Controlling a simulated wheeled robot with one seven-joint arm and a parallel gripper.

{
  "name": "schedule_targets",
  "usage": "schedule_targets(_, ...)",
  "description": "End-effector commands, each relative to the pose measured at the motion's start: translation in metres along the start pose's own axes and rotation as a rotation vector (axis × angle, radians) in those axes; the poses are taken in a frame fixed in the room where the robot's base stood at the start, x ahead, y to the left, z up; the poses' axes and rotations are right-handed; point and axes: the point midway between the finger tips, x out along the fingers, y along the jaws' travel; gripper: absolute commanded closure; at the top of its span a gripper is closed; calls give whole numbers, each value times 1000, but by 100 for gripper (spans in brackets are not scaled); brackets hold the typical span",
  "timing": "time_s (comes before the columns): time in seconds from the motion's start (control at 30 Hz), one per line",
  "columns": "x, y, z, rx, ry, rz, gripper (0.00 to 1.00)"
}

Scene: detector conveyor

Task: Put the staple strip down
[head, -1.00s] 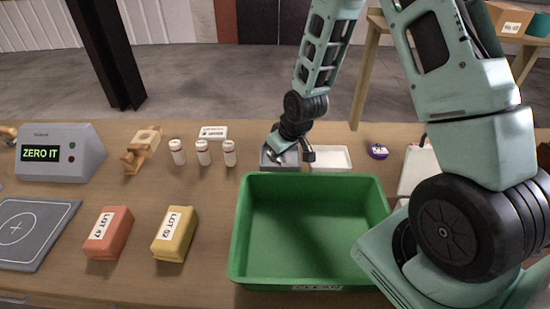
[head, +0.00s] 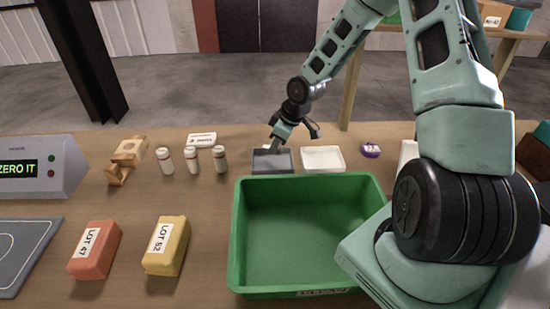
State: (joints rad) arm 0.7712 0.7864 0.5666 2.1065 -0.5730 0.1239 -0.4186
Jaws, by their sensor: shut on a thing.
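My gripper (head: 270,146) points down at the back edge of a small dark grey tray (head: 273,168), behind the green bin. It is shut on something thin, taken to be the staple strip. The strip itself is too small and too hidden by the fingers to make out. I cannot tell whether it touches the tray.
A white tray (head: 322,159) sits right of the grey one. The large green bin (head: 310,292) stands in front. A purple roll (head: 371,150) lies right.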

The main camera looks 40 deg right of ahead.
Motion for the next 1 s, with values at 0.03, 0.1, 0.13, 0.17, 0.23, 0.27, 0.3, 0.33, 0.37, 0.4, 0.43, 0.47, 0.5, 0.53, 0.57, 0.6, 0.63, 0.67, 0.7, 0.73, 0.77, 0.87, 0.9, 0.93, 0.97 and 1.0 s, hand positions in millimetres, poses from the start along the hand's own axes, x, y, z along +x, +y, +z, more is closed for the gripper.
schedule_targets(0.03, 6, 0, 2, 0, 0, -1, 100)
schedule_targets(0.1, 10, 0, 4, 1, 0, 0, 100)
schedule_targets(0.13, 12, 0, 4, 1, 1, 0, 100)
schedule_targets(0.17, 14, 0, 5, 1, 1, -1, 100)
schedule_targets(0.23, 20, -1, 8, 2, -1, -1, 100)
schedule_targets(0.27, 24, -1, 10, 1, -2, -2, 100)
schedule_targets(0.3, 29, -1, 11, 1, -1, -2, 100)
schedule_targets(0.33, 33, -1, 14, 1, -2, -3, 100)
schedule_targets(0.37, 37, -1, 15, 1, -1, -2, 100)
schedule_targets(0.4, 42, -1, 17, 1, 0, -1, 100)
schedule_targets(0.43, 44, -1, 18, 1, -1, -1, 100)
schedule_targets(0.47, 45, 0, 18, 1, 0, 0, 100)
schedule_targets(0.5, 45, 0, 18, 1, 0, 1, 100)
schedule_targets(0.53, 45, 0, 18, 1, 1, 1, 100)
schedule_targets(0.57, 45, 0, 18, 2, 1, 1, 100)
schedule_targets(0.6, 45, 0, 18, 2, 1, 1, 100)
schedule_targets(0.63, 45, 0, 18, 2, 1, 1, 100)
schedule_targets(0.67, 45, 0, 18, 2, 1, 1, 100)
schedule_targets(0.7, 45, 0, 19, 2, 1, 1, 100)
schedule_targets(0.73, 46, 0, 19, 2, 1, 1, 100)
schedule_targets(0.77, 47, 0, 19, 2, 1, 1, 100)
schedule_targets(0.87, 47, 0, 19, 2, 1, 1, 65)
schedule_targets(0.9, 47, 0, 19, 2, 1, 1, 63)
schedule_targets(0.93, 47, 0, 19, 2, 1, 1, 63)
schedule_targets(0.97, 47, 0, 19, 2, 1, 1, 63)
schedule_targets(1.0, 47, 0, 19, 2, 1, 1, 63)
